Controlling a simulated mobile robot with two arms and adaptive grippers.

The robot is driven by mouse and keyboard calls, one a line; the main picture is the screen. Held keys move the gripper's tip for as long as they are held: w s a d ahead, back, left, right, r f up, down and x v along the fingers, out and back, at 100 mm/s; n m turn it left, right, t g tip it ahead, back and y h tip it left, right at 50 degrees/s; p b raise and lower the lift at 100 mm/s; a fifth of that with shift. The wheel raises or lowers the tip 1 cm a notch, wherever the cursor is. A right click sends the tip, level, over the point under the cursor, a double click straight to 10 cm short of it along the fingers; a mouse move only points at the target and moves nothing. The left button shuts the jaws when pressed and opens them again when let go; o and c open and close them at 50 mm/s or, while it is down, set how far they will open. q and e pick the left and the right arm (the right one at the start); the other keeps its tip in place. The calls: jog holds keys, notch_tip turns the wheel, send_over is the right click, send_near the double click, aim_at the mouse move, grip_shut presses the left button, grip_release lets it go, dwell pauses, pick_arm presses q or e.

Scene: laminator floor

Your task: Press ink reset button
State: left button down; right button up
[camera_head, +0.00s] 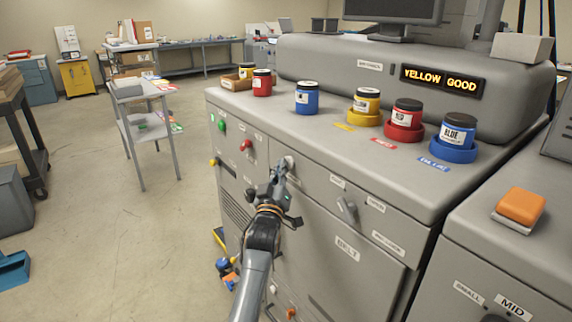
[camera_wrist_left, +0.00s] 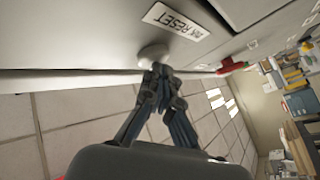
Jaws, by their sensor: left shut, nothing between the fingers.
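The ink reset button (camera_wrist_left: 152,54) is a pale round knob on the grey machine front, beside a white label (camera_wrist_left: 177,20) that reads RESET. In the head view the button (camera_head: 290,160) sits high on the front panel, just below the top edge. My left gripper (camera_head: 280,168) is shut and empty, its fingertips at the button. In the left wrist view the closed fingertips (camera_wrist_left: 158,68) overlap the button's lower edge; I cannot tell whether they press it. My right gripper is not in view.
A green button (camera_head: 222,126) and a red knob (camera_head: 246,145) sit left on the panel. A grey knob (camera_head: 347,209) is to the right. Ink jars, including a blue one (camera_head: 307,98), stand on top. A display (camera_head: 443,78) reads YELLOW GOOD.

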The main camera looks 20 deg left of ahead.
pick_arm(q)
jog(key=shift+s, duration=0.1)
jog(key=shift+s+a+p, duration=0.4)
jog(key=shift+s+p, duration=0.25)
jog(key=shift+s, duration=0.05)
jog(key=s+a+p, duration=0.1)
jog(key=s+p, duration=0.1)
jog(key=s, duration=0.1)
jog(key=s+a+p, duration=0.1)
jog(key=shift+s+a, duration=0.15)
jog(key=shift+a, duration=0.15)
dwell(0.6)
